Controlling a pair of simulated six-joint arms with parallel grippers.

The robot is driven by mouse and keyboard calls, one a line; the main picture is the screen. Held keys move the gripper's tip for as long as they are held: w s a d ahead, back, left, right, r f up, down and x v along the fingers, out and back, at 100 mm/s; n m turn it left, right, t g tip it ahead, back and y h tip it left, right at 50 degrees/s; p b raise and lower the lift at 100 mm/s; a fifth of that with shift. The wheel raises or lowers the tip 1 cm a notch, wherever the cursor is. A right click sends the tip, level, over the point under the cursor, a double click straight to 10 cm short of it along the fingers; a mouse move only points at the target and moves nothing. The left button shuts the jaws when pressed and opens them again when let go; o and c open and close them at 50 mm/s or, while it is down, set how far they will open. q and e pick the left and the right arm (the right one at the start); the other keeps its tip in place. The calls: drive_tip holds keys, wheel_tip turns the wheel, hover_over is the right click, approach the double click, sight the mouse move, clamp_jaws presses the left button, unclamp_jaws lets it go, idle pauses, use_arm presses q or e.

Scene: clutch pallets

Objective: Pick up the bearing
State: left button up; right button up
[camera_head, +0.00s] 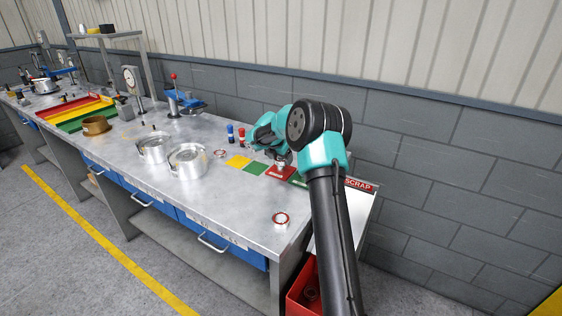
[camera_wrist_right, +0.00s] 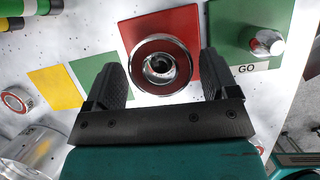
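A round metal part with a shiny stepped ring and a dark bore (camera_wrist_right: 162,66), apparently a bearing or hub, sits on a red square (camera_wrist_right: 183,22) in the right wrist view. My right gripper (camera_wrist_right: 161,74) is open, one finger on each side of this part; I cannot tell whether either touches it. In the head view my right gripper (camera_head: 280,163) is over the red square (camera_head: 292,172), largely hidden by its own arm. Smaller red-and-white bearings lie on the bench, at the front right (camera_head: 281,219) and near the pots (camera_head: 220,153). My left gripper is not in view.
Two metal pots (camera_head: 187,162) stand on the bench, with yellow (camera_head: 238,161) and green squares beside them. A small metal cylinder (camera_wrist_right: 267,44) stands on the GO square. A red scrap bin (camera_head: 303,291) is below the bench's right end.

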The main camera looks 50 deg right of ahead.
drive_tip(key=c, duration=0.9)
drive_tip(key=shift+r, duration=1.6)
drive_tip(key=shift+s+a+r, duration=0.15)
drive_tip(key=shift+r, duration=0.1)
drive_tip(key=s+a, duration=0.3)
drive_tip(key=a, duration=0.1)
drive_tip(key=s+a+r, duration=0.1)
drive_tip(key=s+a, duration=0.2)
drive_tip(key=s, duration=0.1)
drive_tip(key=s+a, duration=0.3)
drive_tip(key=a, duration=0.1)
drive_tip(key=shift+s+a+r, duration=0.15)
drive_tip(key=shift+a, duration=0.2)
